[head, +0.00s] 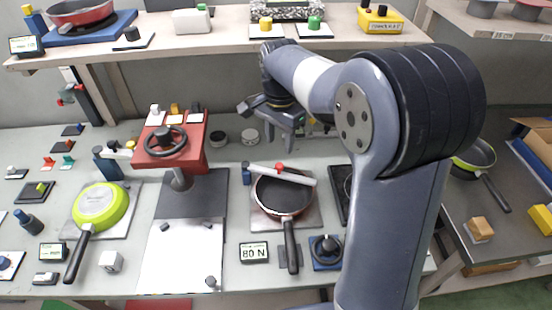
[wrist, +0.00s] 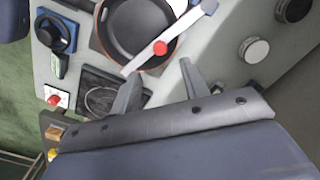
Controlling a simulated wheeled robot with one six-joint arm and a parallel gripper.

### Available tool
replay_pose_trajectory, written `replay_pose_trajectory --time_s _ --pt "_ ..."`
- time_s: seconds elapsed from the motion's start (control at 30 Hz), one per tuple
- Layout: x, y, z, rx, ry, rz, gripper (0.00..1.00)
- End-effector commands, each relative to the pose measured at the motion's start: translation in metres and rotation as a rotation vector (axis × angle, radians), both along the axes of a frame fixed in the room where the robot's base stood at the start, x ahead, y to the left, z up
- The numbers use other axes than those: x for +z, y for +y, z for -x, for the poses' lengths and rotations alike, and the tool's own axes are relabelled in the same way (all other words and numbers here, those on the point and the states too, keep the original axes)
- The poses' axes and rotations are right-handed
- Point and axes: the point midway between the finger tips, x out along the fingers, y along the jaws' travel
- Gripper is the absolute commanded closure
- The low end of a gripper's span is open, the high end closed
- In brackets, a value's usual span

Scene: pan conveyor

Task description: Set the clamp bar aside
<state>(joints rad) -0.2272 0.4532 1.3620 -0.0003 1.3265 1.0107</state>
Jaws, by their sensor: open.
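The clamp bar (head: 283,174) is a white bar with a red knob in its middle. It lies across the top of a dark frying pan (head: 281,198) on a light square plate at the middle of the bench. In the wrist view the bar (wrist: 188,27) crosses the pan (wrist: 130,28) diagonally, its red knob close to my fingers. My gripper (head: 296,138) is open and empty, above the bench behind the bar. In the wrist view my gripper's two fingers (wrist: 160,82) point toward the bar and are apart from it.
A red stand with a handwheel (head: 168,140) is left of the pan. A blue-based dial (head: 326,248) and a display reading "N 08" (head: 254,252) stand in front. A green pan (head: 100,205) lies at left. A pale sheet (head: 180,258) has mostly bare room.

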Motion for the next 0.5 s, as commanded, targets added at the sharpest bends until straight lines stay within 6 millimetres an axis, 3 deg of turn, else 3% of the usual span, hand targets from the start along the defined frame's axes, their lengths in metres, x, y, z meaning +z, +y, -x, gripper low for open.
replay_pose_trajectory --time_s 0.23,0.5 --pt "-0.05 0.0 0.001 0.001 0.006 0.001 0.57" --pt "-0.08 0.0 0.0 0.001 0.001 0.0 0.57"
